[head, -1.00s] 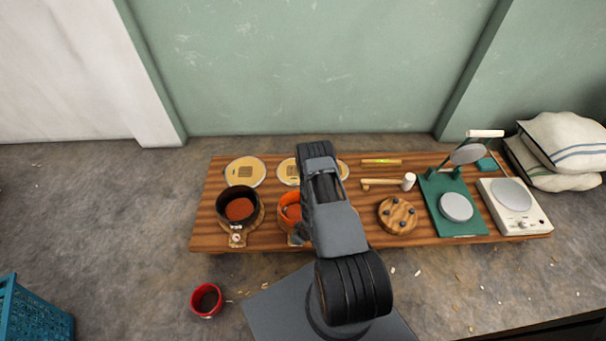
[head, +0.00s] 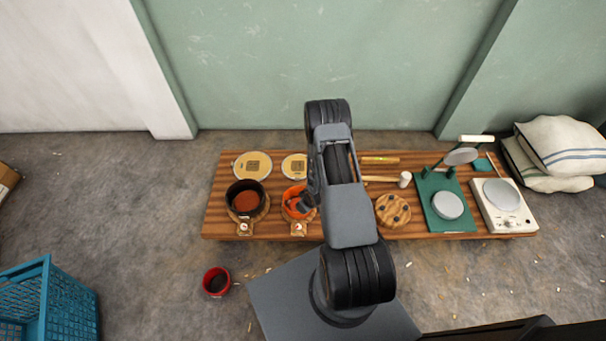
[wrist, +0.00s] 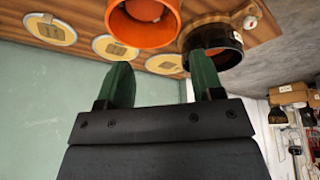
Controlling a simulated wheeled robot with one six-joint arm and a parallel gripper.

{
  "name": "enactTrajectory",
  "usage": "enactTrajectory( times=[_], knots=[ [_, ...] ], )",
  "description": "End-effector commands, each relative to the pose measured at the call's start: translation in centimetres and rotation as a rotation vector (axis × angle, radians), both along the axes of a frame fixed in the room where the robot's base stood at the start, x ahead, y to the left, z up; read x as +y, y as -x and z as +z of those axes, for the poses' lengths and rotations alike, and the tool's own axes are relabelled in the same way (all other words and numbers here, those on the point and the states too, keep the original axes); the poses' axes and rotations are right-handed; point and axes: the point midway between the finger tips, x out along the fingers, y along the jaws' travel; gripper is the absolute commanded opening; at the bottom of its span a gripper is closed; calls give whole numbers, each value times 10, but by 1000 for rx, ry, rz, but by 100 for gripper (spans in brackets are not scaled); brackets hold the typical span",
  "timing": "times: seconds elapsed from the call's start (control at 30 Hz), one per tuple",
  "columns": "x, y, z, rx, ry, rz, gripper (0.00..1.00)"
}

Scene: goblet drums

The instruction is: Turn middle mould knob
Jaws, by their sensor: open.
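The orange mould (head: 292,192) holds dark material and stands on a wooden base with a small pale knob (head: 299,227) at its front. A black mould (head: 244,186) with brown filling stands left of it, with its own knob (head: 244,227). My gripper (head: 306,204) is near the right side of the orange mould, partly hidden. In the wrist view my gripper (wrist: 162,78) is open and empty; the orange mould (wrist: 145,24) and black mould (wrist: 214,42) show beyond its green fingers.
Round yellow discs (head: 252,166) lie behind the moulds. A wooden disc (head: 393,210), a green press (head: 446,222) and a white scale (head: 503,205) stand to the right. A red cup (head: 216,281) and a blue crate (head: 50,295) are on the floor.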

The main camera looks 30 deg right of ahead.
Motion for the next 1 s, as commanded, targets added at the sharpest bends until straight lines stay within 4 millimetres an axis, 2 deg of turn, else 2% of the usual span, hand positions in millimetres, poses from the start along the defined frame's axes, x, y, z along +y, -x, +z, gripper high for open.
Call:
enactTrajectory(
  times=[0.03,0.1,0.5,0.73,1.0],
  knots=[
    [-1,-6,14,-2,8,-2,61],
    [-2,-11,28,0,16,-5,61],
    [-4,-33,101,12,56,-32,61],
    [-4,-39,127,15,66,-44,61],
    [-3,-41,138,18,71,-51,61]
  ],
)
